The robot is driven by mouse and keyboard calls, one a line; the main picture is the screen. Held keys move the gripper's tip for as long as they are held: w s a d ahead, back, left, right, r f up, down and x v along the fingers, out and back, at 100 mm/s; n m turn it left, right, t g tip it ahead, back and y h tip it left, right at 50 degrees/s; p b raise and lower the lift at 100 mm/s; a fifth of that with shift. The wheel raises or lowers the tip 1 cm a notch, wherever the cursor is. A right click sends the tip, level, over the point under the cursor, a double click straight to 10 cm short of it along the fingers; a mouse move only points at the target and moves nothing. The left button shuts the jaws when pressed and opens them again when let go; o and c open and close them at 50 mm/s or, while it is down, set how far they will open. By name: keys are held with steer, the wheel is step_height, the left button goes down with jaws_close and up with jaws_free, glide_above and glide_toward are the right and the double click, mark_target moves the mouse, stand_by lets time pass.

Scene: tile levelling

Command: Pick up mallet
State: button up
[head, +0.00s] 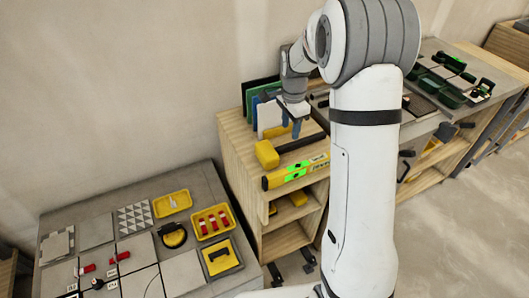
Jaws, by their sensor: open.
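The mallet (267,155) lies on top of the wooden shelf unit in the head view. It has a yellow block head at the left and a dark handle running to the right and away. My gripper (291,125) points down over the shelf top, just behind the mallet near where the head meets the handle. Its two bluish fingers are apart, with nothing seen between them. I cannot tell how high the fingertips are above the mallet.
A yellow level (295,172) with green marks lies along the shelf's front edge, close to the mallet. Upright boards (267,117) stand behind it. Left is a low tile table (197,272) with yellow trays. Right, a grey bench (425,121) holds green trays.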

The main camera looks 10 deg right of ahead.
mark_target(287, 146)
steer(key=f, duration=0.4)
steer(key=f+p, duration=0.1)
steer(key=f, duration=0.2)
steer(key=shift+a+f, duration=0.2)
steer(key=shift+f, duration=0.15)
steer(key=shift+c, duration=0.4)
jaws_close()
